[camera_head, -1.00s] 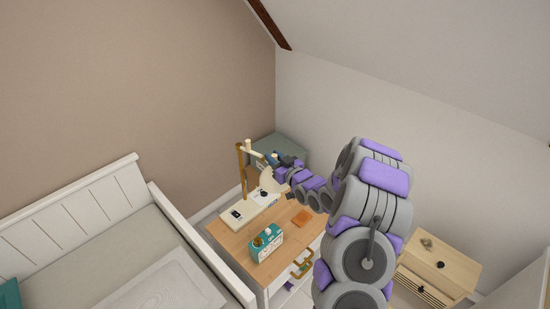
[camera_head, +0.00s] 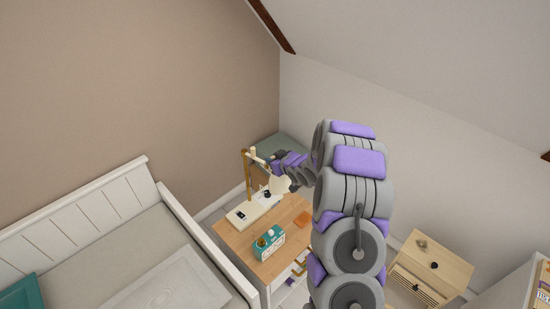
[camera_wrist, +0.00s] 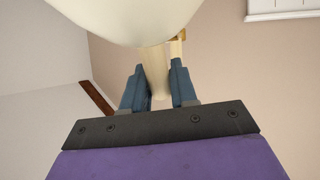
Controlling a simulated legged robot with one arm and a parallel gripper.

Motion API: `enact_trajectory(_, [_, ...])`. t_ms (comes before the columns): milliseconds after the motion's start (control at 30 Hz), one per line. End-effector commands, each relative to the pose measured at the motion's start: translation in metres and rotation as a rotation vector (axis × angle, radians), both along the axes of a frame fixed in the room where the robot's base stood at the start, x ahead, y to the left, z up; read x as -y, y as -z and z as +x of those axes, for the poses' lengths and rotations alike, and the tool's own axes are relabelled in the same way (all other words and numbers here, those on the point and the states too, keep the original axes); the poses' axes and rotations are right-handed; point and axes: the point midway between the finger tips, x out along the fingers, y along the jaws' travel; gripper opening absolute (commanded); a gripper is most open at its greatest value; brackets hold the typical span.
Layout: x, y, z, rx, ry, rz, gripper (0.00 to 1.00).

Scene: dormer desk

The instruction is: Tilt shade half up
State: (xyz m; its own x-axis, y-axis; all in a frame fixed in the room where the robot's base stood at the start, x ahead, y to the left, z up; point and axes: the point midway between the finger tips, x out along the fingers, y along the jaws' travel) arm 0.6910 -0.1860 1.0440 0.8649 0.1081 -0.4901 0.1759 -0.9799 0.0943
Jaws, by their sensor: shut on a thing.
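The desk lamp has a brass post (camera_head: 248,180) on a cream base (camera_head: 240,215) and a cream shade (camera_head: 279,185) at the end of its arm. In the wrist view the shade (camera_wrist: 130,14) fills the top, with a pale stalk-like handle (camera_wrist: 157,78) running down from it. My gripper (camera_wrist: 158,88) has its blue fingers on both sides of this handle and is shut on it. In the head view my gripper (camera_head: 271,162) is at the shade's upper side, partly hidden by my arm. The shade's exact tilt is hard to tell.
The wooden desk (camera_head: 243,240) carries a teal radio (camera_head: 268,243) and an orange pad (camera_head: 303,219). A white bed (camera_head: 100,240) stands at left. A light wood cabinet (camera_head: 440,259) is at right. The sloped ceiling (camera_head: 430,70) hangs above.

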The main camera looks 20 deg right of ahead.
Motion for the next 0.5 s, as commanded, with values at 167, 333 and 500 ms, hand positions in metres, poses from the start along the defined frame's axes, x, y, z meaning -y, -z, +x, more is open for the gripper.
enact_trajectory(167, [-0.0009,-0.0025,0.0021,0.005,-0.002,-0.002,0.0])
enact_trajectory(333, [-0.0008,-0.0024,0.0023,0.005,-0.002,-0.002,0.0])
enact_trajectory(500, [-0.0006,-0.0018,0.0015,0.003,-0.002,-0.002,0.43])
